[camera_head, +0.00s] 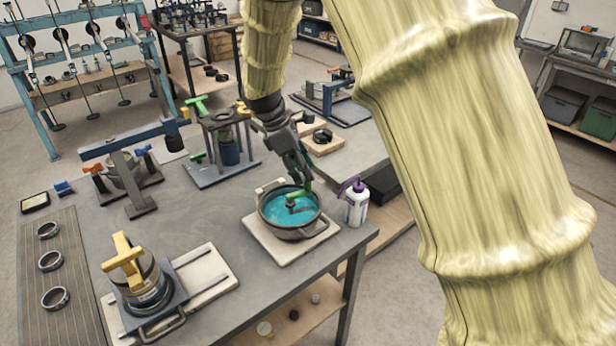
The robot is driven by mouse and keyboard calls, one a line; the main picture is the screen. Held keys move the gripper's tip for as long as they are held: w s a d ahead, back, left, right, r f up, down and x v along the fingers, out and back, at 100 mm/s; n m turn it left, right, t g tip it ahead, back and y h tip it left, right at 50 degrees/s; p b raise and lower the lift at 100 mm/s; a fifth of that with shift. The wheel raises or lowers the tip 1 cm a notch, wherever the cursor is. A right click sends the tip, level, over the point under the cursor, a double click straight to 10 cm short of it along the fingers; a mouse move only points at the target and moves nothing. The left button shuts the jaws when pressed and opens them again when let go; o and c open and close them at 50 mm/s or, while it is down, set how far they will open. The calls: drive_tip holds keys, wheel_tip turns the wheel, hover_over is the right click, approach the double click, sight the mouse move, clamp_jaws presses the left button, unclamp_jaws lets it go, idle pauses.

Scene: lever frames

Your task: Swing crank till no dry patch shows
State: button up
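A dark round pot (296,233) stands on a pale square board (262,238) near the right corner of the table. Its inside shows a blue-teal filling (278,213). I cannot make out whether any dry patch is on it. A green crank (294,198) lies across the pot opening, with an upright part at its right end. My gripper (302,178) points down at that upright part, at the pot's back rim. The fingers look close to or touching the green part. They are too small and overlapped to tell whether they hold it.
A white bottle with a purple top (355,202) stands just right of the pot. A yellow-handled device (140,280) is at the front left, and a blue lever stand (128,165) behind it. A press with a green handle (222,150) stands behind the pot. Bare tabletop (215,220) lies left of the pot.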

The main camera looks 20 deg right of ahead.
drive_tip(key=shift+p+x, duration=0.3)
drive_tip(key=shift+x, duration=1.7)
clamp_jaws()
